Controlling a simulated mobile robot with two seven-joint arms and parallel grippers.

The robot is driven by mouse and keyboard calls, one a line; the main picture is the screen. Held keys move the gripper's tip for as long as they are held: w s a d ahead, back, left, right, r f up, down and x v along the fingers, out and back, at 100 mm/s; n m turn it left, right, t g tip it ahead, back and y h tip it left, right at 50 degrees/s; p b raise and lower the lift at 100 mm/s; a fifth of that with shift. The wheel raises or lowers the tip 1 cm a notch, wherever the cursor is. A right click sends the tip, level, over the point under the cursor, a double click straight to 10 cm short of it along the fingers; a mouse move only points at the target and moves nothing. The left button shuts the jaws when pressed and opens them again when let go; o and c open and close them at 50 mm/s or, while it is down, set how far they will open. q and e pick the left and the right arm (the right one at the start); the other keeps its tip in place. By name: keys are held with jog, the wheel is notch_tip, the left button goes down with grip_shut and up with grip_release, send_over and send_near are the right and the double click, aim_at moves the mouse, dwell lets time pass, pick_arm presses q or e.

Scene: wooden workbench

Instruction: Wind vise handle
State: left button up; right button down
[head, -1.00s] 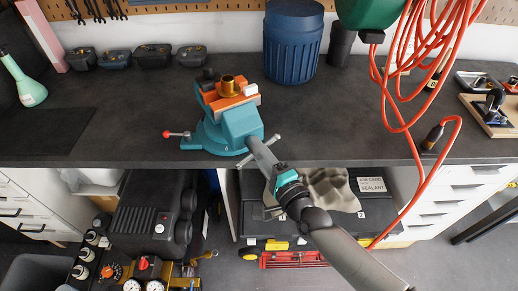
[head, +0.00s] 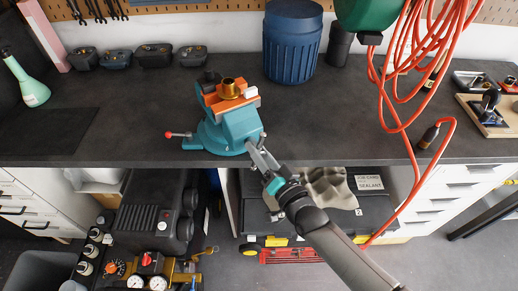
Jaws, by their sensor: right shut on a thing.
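The teal vise (head: 232,125) stands at the front edge of the dark bench top. Orange jaw pieces (head: 232,102) and a brass fitting (head: 229,88) show at its top. A small lever with a red knob (head: 170,134) sticks out at its left. The vise handle (head: 262,141) is a short grey bar at the vise's front. My right gripper (head: 256,150) reaches up from the lower right and is shut on the handle. The fingers partly hide the handle. My left gripper is not in view.
A blue ribbed bin (head: 292,42) stands behind the vise. An orange cable (head: 400,110) hangs at the right and loops past the bench edge. The bench beside the vise is clear.

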jog(key=n, duration=0.2)
jog(key=n+p, duration=0.1)
jog(key=n, duration=0.2)
jog(key=shift+r+n, duration=0.2)
jog(key=shift+n, duration=0.1)
jog(key=n, duration=0.5)
jog(key=shift+p, duration=0.35)
jog(key=shift+a+n, duration=0.1)
jog(key=shift+n, duration=0.2)
jog(key=c, duration=0.9)
grip_release()
jog(key=o, duration=0.4)
jog(key=shift+w+f, duration=0.1)
jog(key=v, duration=1.5)
jog(key=shift+s, duration=0.2)
